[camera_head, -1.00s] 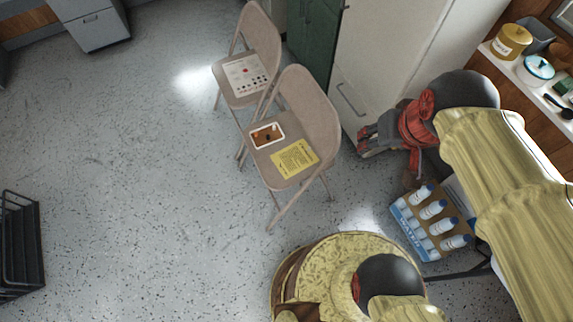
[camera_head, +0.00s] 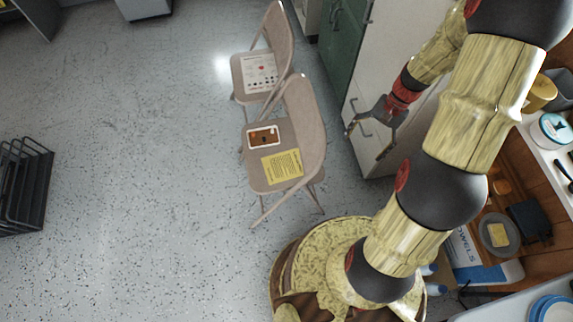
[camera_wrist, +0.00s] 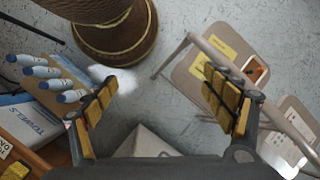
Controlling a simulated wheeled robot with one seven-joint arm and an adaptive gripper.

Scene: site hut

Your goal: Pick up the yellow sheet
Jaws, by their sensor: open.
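The yellow sheet (camera_head: 282,166) lies flat on the seat of the nearer beige folding chair (camera_head: 312,125), below a small white-edged picture or tablet (camera_head: 263,136). In the wrist view the yellow sheet (camera_wrist: 225,46) is at the upper right, partly hidden by my right finger. My gripper (camera_head: 368,141) is open and empty, to the right of the chair and in front of the pale cabinet, apart from the sheet. In the wrist view my gripper (camera_wrist: 165,115) has its fingers spread wide, with only floor and a cabinet edge between them.
A second folding chair (camera_head: 262,72) with a white printed sheet stands behind. The pale cabinet (camera_head: 400,40) and green locker (camera_head: 342,45) stand at the back. A box of bottles (camera_wrist: 62,85) is at the wrist view's left. A black rack (camera_head: 25,185) stands left; middle floor is clear.

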